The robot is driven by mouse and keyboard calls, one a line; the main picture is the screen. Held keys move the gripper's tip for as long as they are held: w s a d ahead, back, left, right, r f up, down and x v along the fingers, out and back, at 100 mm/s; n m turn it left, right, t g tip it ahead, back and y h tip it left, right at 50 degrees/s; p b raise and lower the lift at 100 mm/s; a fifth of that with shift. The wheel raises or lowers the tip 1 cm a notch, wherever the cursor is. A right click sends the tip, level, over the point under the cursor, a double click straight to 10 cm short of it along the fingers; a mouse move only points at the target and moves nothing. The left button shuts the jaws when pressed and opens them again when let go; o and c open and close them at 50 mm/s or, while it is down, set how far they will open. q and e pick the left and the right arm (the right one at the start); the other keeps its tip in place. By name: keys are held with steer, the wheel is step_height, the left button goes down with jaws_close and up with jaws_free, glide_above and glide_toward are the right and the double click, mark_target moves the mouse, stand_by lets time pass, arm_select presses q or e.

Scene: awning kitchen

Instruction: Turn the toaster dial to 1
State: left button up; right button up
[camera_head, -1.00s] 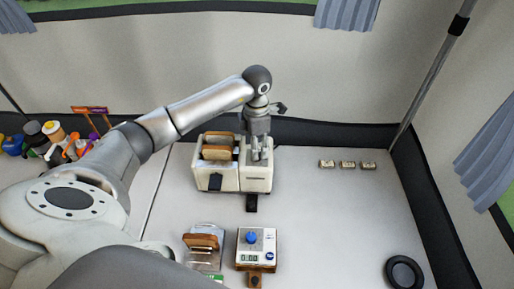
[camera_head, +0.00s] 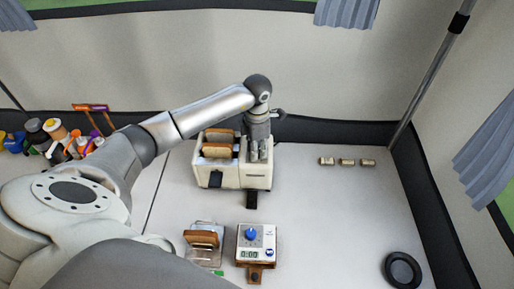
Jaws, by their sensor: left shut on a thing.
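The cream toaster (camera_head: 230,180) stands on the counter near the back wall. Two brown bread slices (camera_head: 217,150) stick up from its left half. My left gripper (camera_head: 258,156) points down over the toaster's right half, its fingers close together at the top. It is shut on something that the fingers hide. A dark lever (camera_head: 215,179) shows on the front left, and another dark piece (camera_head: 251,199) sits low at the front right. I cannot make out a numbered dial on the toaster. My right gripper is not in view.
A white device with a blue knob (camera_head: 251,234) and a small display lies in front of the toaster. Beside it is a clear holder with a brown slice (camera_head: 202,239). Several bottles (camera_head: 55,131) stand left. Small blocks (camera_head: 347,162) and a black ring (camera_head: 402,270) lie right.

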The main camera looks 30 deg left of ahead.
arm_select(q)
steer(key=shift+n, duration=0.3)
steer(key=shift+n+b, duration=0.4)
steer(key=shift+n, duration=0.1)
steer(key=shift+n+b, duration=0.45)
steer(key=shift+n, duration=0.75)
steer(key=n+b, duration=0.1)
steer(key=n, duration=0.3)
steer(key=shift+n, duration=0.9)
steer(key=shift+r, duration=0.1)
steer(key=o, duration=1.1)
steer(key=shift+c, duration=0.2)
